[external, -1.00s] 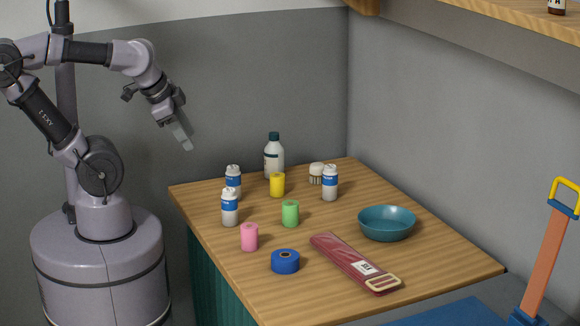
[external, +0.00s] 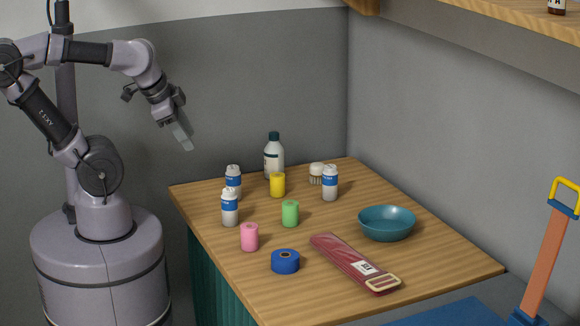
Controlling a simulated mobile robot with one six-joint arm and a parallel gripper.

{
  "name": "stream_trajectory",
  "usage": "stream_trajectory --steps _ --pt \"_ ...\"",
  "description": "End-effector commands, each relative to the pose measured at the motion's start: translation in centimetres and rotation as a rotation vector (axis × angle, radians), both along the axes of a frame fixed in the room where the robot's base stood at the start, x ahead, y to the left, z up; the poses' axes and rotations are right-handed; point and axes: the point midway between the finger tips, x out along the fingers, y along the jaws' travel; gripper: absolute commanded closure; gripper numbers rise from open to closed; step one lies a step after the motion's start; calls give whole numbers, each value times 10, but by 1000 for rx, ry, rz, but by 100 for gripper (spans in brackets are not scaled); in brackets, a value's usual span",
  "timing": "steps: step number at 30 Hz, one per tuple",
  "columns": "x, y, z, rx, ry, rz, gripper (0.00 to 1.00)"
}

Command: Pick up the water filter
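Three white cylinders with blue bands, which look like water filters, stand upright on the wooden table. One is at the back left (external: 233,183), one is just in front of it (external: 230,208), and one is at the back right (external: 330,183). I cannot tell which one the task means. My gripper (external: 184,138) hangs in the air left of and above the table, pointing down and to the right, apart from every object. Its fingers show edge-on, so their opening is hard to judge. Nothing is seen in it.
A teal-capped bottle (external: 274,157), a brush (external: 316,173), and yellow (external: 277,184), green (external: 290,213) and pink (external: 250,237) rolls stand nearby. Blue tape (external: 285,261), a red strap pack (external: 350,262) and a teal bowl (external: 387,226) are nearer the front. The table's (external: 440,258) right front is clear.

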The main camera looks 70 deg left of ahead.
Motion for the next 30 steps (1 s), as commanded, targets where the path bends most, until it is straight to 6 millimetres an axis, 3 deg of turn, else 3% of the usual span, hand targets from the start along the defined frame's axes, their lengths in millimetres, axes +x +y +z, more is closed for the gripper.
stream_trajectory --steps 8,13,21,23,26,30 --pt "0 0 0 0 0 0 64" --pt "0 0 0 0 0 0 37" --pt "0 0 1 0 0 0 37" --pt "1 0 11 0 -4 1 37" --pt "2 0 55 0 -10 0 37" --pt "-13 6 26 -287 307 396 37"
